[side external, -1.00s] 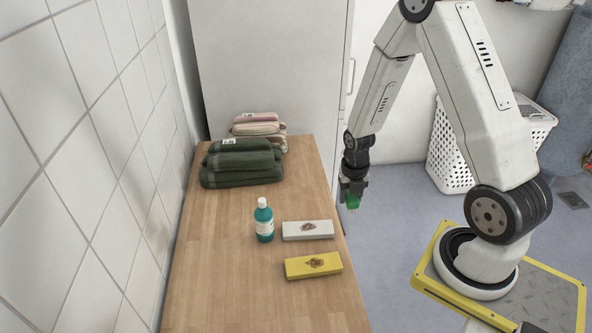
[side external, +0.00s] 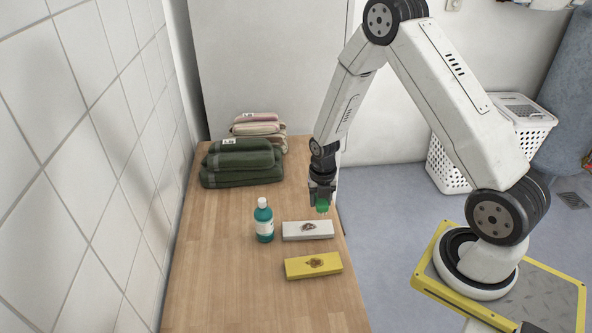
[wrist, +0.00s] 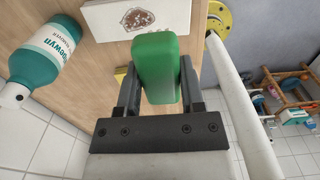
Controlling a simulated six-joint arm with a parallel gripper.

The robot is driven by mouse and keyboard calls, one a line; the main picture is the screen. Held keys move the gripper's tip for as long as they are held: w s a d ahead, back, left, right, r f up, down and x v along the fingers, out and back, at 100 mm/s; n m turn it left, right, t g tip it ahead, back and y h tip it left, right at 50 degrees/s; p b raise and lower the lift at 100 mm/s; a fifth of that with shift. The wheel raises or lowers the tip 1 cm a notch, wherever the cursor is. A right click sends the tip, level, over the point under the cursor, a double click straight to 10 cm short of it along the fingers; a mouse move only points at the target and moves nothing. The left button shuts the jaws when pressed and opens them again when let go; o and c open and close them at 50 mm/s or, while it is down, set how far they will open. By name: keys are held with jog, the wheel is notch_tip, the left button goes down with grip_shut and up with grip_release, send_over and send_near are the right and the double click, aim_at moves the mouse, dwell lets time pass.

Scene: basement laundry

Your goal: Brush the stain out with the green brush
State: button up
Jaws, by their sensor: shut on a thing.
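My gripper (side external: 321,203) is shut on the green brush (wrist: 156,70), which also shows as a small green patch below the jaws in the side view (side external: 323,205). The brush is above the counter, just behind the white block (side external: 307,230). The white block has a brown stain (side external: 308,227) on its top; the wrist view shows the block (wrist: 103,20) just beyond the brush. A yellow block (side external: 314,266) with a brown stain (side external: 315,262) lies nearer the camera. The bristles are not clearly visible.
A teal bottle (side external: 264,222) stands upright left of the white block. Folded dark green towels (side external: 240,165) and pink and beige towels (side external: 256,127) lie at the back of the wooden counter (side external: 225,260). A tiled wall borders the left. A white laundry basket (side external: 447,165) stands on the floor.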

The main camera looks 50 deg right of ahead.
aim_at(319, 227)
jog(key=shift+f, duration=3.4)
jog(key=shift+w+a+f, duration=0.3)
jog(key=shift+w+f, duration=0.1)
jog(key=shift+f, duration=0.05)
jog(key=shift+w+a+f, duration=0.1)
jog(key=shift+w+a, duration=1.7)
jog(key=shift+w, duration=0.15)
jog(key=shift+s+d, duration=2.1)
jog(key=shift+s, duration=0.25)
jog(key=shift+r, duration=4)
jog(key=shift+f, duration=0.15)
